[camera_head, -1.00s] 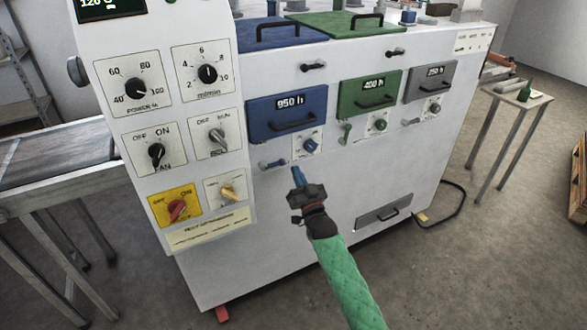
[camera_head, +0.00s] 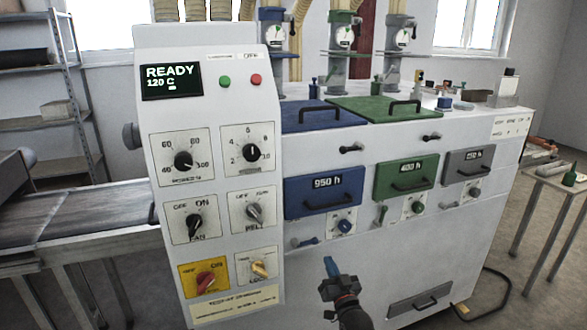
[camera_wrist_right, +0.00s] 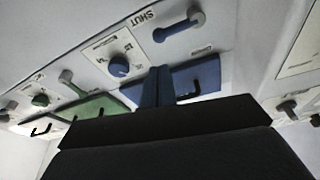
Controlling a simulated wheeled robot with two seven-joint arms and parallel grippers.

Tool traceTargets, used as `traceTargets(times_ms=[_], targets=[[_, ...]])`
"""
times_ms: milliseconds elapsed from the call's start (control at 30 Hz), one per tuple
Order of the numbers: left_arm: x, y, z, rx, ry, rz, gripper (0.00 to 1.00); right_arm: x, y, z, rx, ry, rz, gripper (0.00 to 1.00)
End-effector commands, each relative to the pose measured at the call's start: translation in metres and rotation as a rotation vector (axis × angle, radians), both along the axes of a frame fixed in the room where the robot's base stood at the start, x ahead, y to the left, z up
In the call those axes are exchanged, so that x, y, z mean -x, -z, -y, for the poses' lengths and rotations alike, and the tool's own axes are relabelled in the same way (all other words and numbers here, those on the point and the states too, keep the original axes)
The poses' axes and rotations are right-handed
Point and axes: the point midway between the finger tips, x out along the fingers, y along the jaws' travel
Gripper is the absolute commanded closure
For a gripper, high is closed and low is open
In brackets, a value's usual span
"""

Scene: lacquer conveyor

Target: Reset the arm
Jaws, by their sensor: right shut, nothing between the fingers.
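My right gripper (camera_head: 331,268) is shut and empty, with blue fingertips, in front of the machine's white front panel, below the blue drawer (camera_head: 322,193) marked 950 h. In the right wrist view its closed fingers (camera_wrist_right: 157,88) point toward the panel, near a blue knob (camera_wrist_right: 119,66) and a grey-blue lever (camera_wrist_right: 180,24) beside the word SHUT. I cannot tell from the pictures whether the fingertips touch the panel, but they appear apart from it. My left gripper is in neither view.
The machine's control panel (camera_head: 218,125) has a screen reading READY 120 C and several dials. Green (camera_head: 405,178) and grey (camera_head: 468,165) drawers sit to the right. A conveyor (camera_head: 85,213) extends left, and a small table (camera_head: 560,185) stands at right.

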Motion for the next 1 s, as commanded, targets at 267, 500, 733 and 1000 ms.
traceTargets(times_ms=[267, 500, 733, 1000], targets=[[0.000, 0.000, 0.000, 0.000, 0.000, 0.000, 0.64, 0.003, 0.049, -0.010, 0.175, -0.035, -0.349, 1.00], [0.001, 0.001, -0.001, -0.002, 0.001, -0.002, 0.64, 0.034, 0.061, -0.007, 0.321, -0.048, -0.619, 1.00], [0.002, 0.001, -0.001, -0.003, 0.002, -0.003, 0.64, 0.112, 0.090, 0.005, 0.437, -0.051, -0.920, 1.00], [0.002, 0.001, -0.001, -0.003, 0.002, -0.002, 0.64, 0.253, 0.135, 0.022, 0.513, -0.061, -1.263, 1.00]])
